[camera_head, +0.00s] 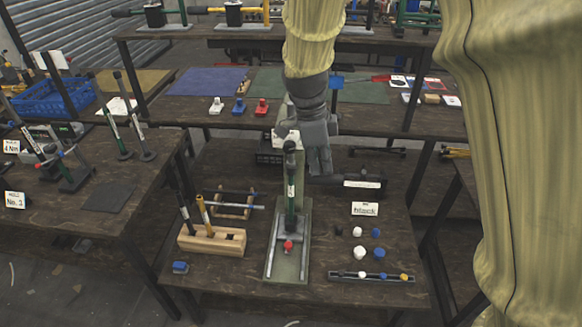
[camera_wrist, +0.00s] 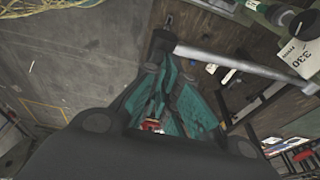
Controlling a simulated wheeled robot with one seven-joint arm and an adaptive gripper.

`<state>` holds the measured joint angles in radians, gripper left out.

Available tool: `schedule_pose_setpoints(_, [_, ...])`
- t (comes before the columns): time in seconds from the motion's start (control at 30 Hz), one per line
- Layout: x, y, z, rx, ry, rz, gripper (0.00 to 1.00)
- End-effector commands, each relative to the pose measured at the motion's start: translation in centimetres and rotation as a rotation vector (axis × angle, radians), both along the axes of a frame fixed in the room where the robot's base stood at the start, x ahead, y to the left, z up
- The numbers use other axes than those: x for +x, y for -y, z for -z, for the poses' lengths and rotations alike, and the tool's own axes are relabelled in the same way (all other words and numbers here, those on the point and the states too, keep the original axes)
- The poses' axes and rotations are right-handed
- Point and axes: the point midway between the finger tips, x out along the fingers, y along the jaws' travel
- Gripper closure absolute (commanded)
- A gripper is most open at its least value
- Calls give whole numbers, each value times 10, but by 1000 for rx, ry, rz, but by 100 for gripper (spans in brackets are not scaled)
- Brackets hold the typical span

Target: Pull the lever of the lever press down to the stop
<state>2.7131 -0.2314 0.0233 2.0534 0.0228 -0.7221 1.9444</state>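The lever press stands mid-table on a grey-green base plate (camera_head: 287,262) with a red knob (camera_head: 288,245) and two silver rails. Its upright green part (camera_head: 291,205) has a dark top and a small white label. A dark bar (camera_head: 362,184) with a white label sticks out to the right beside my gripper; I cannot tell whether it is the lever. My gripper (camera_head: 319,168) points down beside the press's upper part, and its fingers' gap is hidden. In the wrist view a silver rod (camera_wrist: 230,62) with a dark end crosses above teal parts; contact is not clear.
A wooden block (camera_head: 212,243) with upright tools stands left of the press. White and blue caps and a narrow tray (camera_head: 372,277) lie to the right, with a small sign (camera_head: 365,209). A shelf table stands behind, and another table (camera_head: 70,215) is on the left.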

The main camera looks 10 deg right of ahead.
Motion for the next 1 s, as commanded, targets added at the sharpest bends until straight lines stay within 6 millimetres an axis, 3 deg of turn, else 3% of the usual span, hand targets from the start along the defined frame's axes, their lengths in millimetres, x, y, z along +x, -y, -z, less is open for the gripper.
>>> schedule_pose_setpoints(0.43, [-2, 0, 22, -1, -1, 1, 100])
schedule_pose_setpoints(1.0, [-2, 0, 24, 0, 1, 0, 100])
